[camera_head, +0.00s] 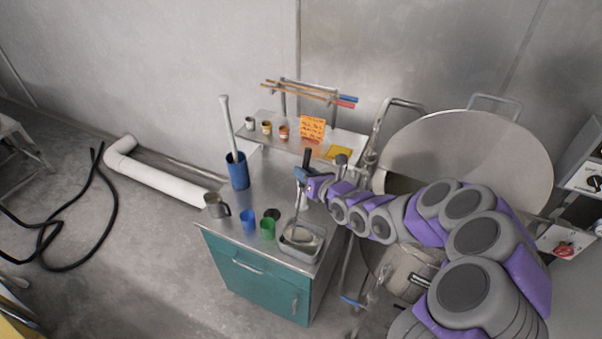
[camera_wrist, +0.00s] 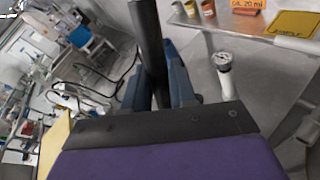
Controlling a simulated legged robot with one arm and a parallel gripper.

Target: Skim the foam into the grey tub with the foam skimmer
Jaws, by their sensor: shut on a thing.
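My gripper (camera_head: 302,176) is shut on the foam skimmer (camera_head: 307,157) and holds it upright above the teal cabinet. The skimmer's black handle sticks up out of the jaws, and a thin shaft runs down below them. In the wrist view the black handle (camera_wrist: 148,45) stands between my blue fingers (camera_wrist: 178,85). A grey tub (camera_head: 298,254) sits at the cabinet top's front right corner, below the gripper. Something pale and rounded lies in or over the tub; I cannot tell whether it is foam or the skimmer's head.
On the cabinet top (camera_head: 232,223) stand a metal jug (camera_head: 215,206), a blue cup (camera_head: 249,221), a green cup (camera_head: 267,229) and a tall blue container (camera_head: 237,172). A shelf behind holds small pots and an orange note (camera_head: 312,128). A large round metal disc (camera_head: 480,165) is at right.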

